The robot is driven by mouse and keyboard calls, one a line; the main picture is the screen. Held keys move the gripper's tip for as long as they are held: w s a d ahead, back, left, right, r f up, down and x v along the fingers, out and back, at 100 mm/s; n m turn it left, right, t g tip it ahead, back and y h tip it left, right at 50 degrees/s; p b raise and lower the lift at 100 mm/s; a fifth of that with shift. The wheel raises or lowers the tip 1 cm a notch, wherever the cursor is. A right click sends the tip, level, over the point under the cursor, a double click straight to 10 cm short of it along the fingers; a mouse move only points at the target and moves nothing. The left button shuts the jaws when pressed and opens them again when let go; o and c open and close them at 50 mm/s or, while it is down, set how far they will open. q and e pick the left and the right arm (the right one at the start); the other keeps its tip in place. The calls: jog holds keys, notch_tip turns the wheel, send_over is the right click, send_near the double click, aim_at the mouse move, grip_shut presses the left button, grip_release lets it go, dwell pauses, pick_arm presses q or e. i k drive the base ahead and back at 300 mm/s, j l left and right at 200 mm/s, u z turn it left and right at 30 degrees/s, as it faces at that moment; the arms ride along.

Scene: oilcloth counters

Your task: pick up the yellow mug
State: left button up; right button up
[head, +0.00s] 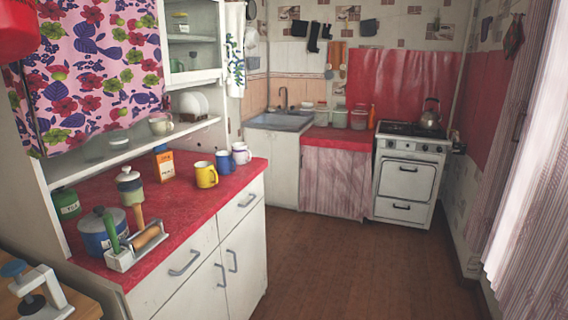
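The yellow mug (206,175) stands upright on the red oilcloth counter (183,206) of the white cabinet at the left. It is near the counter's front edge. A blue mug (224,162) stands close behind it to the right, and a white mug (241,154) stands beyond that one. An orange and white carton (164,163) stands to the left of the yellow mug. Neither of my grippers is in view.
A blue pot (97,238), a utensil holder with a rolling pin (138,248) and a jar (130,187) crowd the counter's near end. A shelf (130,150) overhangs its back. Brown floor (350,265) is clear ahead, up to the stove (408,180).

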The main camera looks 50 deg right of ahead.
aim_at(205, 172)
jog(key=z, duration=1.3)
